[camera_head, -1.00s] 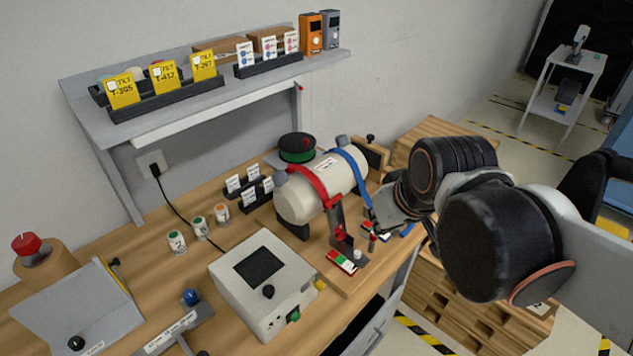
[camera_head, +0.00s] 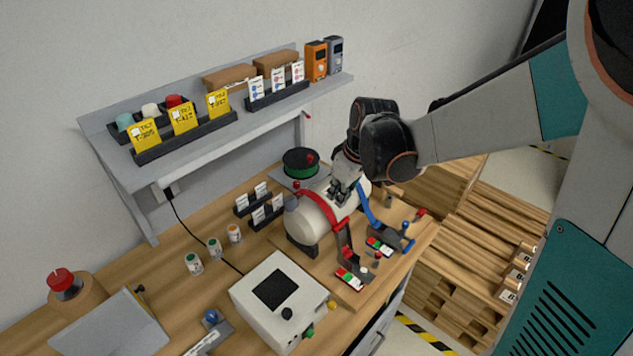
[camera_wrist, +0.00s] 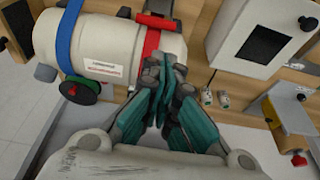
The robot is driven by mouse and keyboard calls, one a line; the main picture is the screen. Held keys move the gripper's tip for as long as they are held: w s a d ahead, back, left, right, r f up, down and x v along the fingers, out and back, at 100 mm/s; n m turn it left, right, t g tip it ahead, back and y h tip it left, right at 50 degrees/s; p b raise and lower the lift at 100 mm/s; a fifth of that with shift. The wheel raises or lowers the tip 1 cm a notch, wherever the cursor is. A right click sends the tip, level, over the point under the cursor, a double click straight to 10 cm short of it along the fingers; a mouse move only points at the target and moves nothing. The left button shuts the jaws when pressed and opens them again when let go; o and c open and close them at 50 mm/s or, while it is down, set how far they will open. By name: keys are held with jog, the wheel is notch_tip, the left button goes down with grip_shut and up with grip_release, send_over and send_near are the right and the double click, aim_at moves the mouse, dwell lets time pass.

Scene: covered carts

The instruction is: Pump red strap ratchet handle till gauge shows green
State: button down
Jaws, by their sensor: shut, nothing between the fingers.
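A white cylinder (camera_head: 308,222) lies on the bench with a red strap (camera_head: 322,205) and a blue strap (camera_head: 365,203) over it. The red strap runs down the front to its ratchet (camera_head: 345,252), a red and dark piece. Below it is a small gauge (camera_head: 350,279) with red, white and green areas; its reading is too small to tell. My gripper (camera_head: 337,194) is shut and empty over the top of the cylinder, close to the red strap. In the wrist view my gripper's teal fingers (camera_wrist: 170,82) are together beside the cylinder and red strap (camera_wrist: 151,42).
A second gauge (camera_head: 380,246) and the blue strap's ratchet (camera_head: 402,236) sit to the right. A white box with a screen (camera_head: 284,310) stands in front left. A green spool (camera_head: 300,163) is behind the cylinder. The shelf (camera_head: 215,135) with cards overhangs the back.

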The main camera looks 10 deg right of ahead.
jog(key=b+x, duration=0.1)
jog(key=x, duration=0.8)
jog(key=shift+f+b, duration=0.3)
jog(key=shift+f, duration=0.1)
